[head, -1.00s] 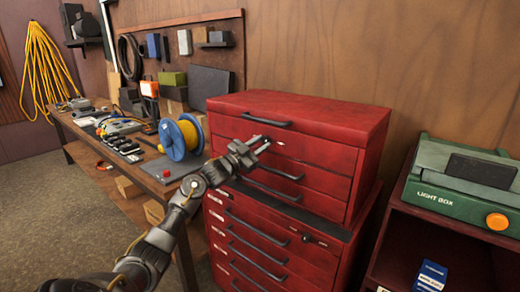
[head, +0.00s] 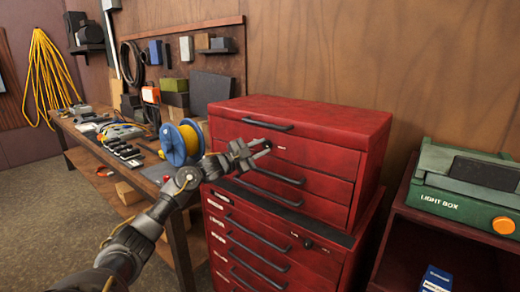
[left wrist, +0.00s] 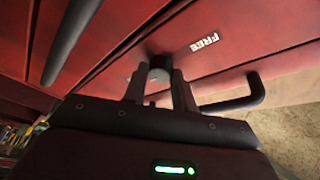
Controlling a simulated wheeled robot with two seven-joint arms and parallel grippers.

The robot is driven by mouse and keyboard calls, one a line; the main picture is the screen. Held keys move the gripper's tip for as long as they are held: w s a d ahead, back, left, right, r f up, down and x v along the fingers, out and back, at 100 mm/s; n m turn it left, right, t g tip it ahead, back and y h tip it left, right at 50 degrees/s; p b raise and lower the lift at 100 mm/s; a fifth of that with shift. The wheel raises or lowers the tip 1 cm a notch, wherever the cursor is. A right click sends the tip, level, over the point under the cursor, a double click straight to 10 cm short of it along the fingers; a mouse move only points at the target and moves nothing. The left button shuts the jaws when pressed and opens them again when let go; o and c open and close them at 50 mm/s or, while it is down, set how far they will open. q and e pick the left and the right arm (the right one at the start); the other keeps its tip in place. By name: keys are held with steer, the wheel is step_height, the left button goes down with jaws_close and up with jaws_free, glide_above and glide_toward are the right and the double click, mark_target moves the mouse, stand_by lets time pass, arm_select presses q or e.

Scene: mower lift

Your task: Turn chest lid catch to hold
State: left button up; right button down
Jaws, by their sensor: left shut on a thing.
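The red chest (head: 320,165) stands with its lid down on a red drawer cabinet. My left gripper (head: 262,149) is at the front of its upper drawers, just below the top handle. In the left wrist view my left gripper (left wrist: 159,85) is shut on a small dark round knob, the catch (left wrist: 158,66). A white label reading FREE (left wrist: 204,42) is on the red front beside the catch. In the head view the fingers hide the catch, and the label (head: 280,148) is a small white mark right of them. My right gripper is not in view.
Dark bar handles (head: 267,124) stick out from the drawer fronts close around the gripper. The workbench (head: 160,172) with a blue cable reel (head: 180,143) is on the left. A green light box (head: 455,190) stands on a red shelf unit at the right.

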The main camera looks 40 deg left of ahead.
arm_select(q)
steer(key=o, duration=1)
steer(key=shift+s+a+f, duration=0.15)
steer(key=shift+s+f, duration=0.05)
steer(key=shift+s, duration=0.15)
steer(key=b+v, duration=0.3)
steer(key=v, duration=0.7)
steer(key=shift+r+b, duration=0.2)
steer(key=shift+b, duration=0.1)
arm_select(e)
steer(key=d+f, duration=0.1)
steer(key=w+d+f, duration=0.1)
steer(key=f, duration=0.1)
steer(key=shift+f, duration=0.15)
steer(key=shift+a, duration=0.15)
